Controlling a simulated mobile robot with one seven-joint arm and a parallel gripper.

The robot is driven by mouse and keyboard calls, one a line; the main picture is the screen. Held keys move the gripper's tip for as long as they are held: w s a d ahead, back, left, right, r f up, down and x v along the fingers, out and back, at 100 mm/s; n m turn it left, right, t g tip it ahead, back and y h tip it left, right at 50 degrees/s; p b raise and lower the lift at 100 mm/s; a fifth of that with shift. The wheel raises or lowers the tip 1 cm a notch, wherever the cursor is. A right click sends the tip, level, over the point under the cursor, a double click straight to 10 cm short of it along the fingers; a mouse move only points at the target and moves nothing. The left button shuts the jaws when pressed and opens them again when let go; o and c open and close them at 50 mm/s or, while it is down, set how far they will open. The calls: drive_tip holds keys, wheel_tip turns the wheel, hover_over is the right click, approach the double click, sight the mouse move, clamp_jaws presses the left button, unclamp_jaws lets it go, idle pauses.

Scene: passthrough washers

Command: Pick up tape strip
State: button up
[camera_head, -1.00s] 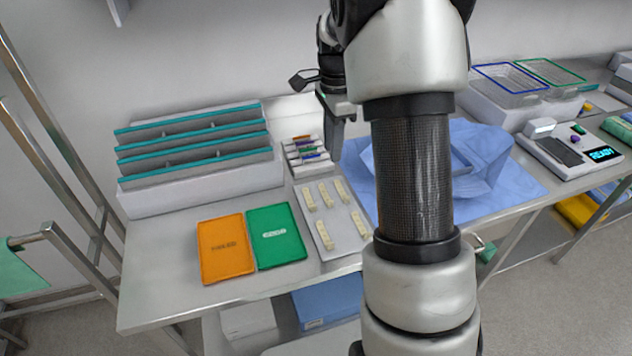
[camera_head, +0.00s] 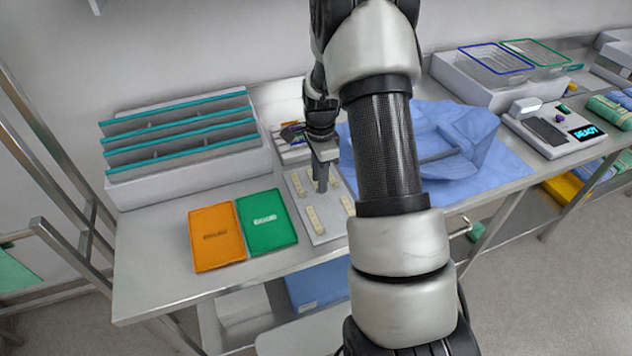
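Several pale yellow tape strips, one at the left (camera_head: 298,184), one at the front (camera_head: 313,219) and one at the right (camera_head: 348,205), lie on a flat grey tray (camera_head: 328,230) on the table. My gripper (camera_head: 320,188) points down over the back middle of the tray, its fingertips at or just above a strip there. The fingers overlap in this view and hide most of that strip. I cannot tell whether they are open or touching it.
Orange (camera_head: 216,238) and green (camera_head: 266,222) folders lie left of the tray. A white rack with teal-edged dividers (camera_head: 185,172) stands behind them. A crumpled blue cloth (camera_head: 465,135) lies right of the tray, partly behind my arm. A scale (camera_head: 548,132) sits farther right.

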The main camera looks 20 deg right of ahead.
wheel_tip(320, 180, down, 2)
drive_tip(key=shift+f, duration=0.1)
clamp_jaws()
